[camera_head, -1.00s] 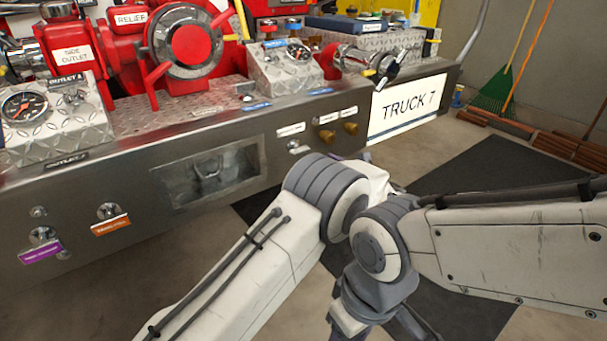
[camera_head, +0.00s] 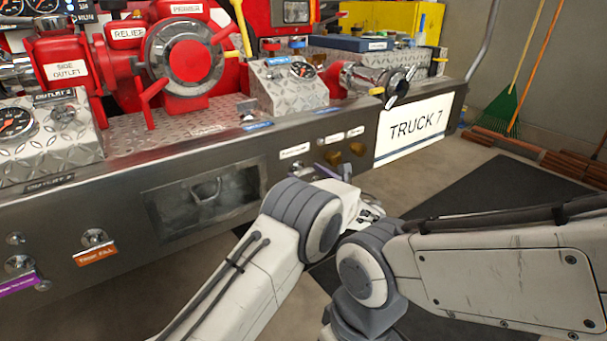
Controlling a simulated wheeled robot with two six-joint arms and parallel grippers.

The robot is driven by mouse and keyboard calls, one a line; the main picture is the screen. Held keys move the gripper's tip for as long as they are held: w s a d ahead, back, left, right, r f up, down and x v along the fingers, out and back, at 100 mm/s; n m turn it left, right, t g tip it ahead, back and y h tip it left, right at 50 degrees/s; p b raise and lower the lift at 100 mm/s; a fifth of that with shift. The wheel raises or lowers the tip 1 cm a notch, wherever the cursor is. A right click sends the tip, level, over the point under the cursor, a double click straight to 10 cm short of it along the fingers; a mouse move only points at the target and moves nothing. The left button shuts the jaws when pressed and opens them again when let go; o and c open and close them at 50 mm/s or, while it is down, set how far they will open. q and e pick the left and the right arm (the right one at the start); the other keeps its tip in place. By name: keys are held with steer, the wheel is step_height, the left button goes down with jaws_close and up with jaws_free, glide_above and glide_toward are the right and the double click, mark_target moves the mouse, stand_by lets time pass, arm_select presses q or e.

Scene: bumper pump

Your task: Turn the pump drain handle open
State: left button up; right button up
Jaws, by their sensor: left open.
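Three small controls sit under white labels on the front of the steel bumper: a silver one (camera_head: 296,170) at left and two brass ones, the middle one (camera_head: 333,158) and the right one (camera_head: 357,149). Their labels are too small to read, so I cannot tell which is the pump drain handle. My left gripper (camera_head: 328,171) is open in front of the silver and middle brass controls. My own wrist hides much of it, and I cannot tell whether it touches anything.
The steel bumper (camera_head: 100,208) has a recessed box (camera_head: 205,200) in its front. Orange (camera_head: 96,255) and purple (camera_head: 18,284) tagged knobs lie further left. Red pump parts (camera_head: 184,60) and a chrome outlet (camera_head: 375,80) stand above.

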arm_select(q)
steer(key=c, duration=1.2)
steer(key=n+b, duration=0.1)
steer(key=n, duration=0.2)
steer(key=shift+f+b, duration=0.1)
steer(key=shift+b, duration=0.2)
steer(key=shift+n+b, duration=0.3)
steer(key=shift+n, duration=0.6)
steer(key=o, duration=1.2)
